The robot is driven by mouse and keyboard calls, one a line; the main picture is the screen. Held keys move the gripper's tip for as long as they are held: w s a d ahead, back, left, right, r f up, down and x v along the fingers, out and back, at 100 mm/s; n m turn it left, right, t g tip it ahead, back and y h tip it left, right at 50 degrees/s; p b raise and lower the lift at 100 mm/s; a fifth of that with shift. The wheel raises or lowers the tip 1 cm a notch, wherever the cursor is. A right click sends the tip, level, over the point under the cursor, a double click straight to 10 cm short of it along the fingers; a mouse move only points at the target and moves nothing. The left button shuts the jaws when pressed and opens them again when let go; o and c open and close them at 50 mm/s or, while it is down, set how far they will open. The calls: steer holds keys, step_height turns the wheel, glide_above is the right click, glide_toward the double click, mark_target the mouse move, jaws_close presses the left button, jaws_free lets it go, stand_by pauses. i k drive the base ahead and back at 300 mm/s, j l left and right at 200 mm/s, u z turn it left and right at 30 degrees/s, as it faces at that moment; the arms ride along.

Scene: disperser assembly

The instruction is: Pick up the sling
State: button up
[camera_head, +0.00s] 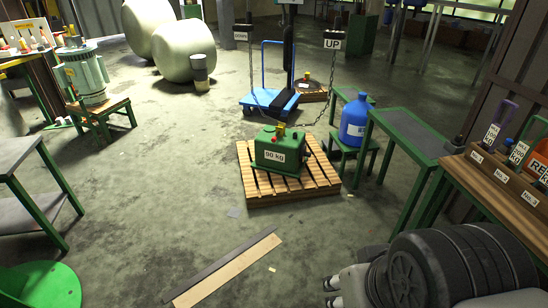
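No single thing is marked as the sling. A purple loop (507,110) and a green loop (531,136) stand in a wooden rack (502,171) on the bench at the right; these look like slings. My gripper (332,293) is at the bottom of the camera_head view, right of centre. Its two pale fingertips point left and show a gap, with nothing seen between them. It is well apart from the rack. My dark arm link hides part of the gripper and the area behind it.
A green block marked 90 kg (281,151) sits on a wooden pallet (296,193), with a chain hoist above. A blue jug (355,119) stands on a green stool. A grey-topped table (413,135) stands beside the bench. Boards (229,270) lie on the open floor.

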mark_target(495, 131)
steer(key=z, duration=1.5)
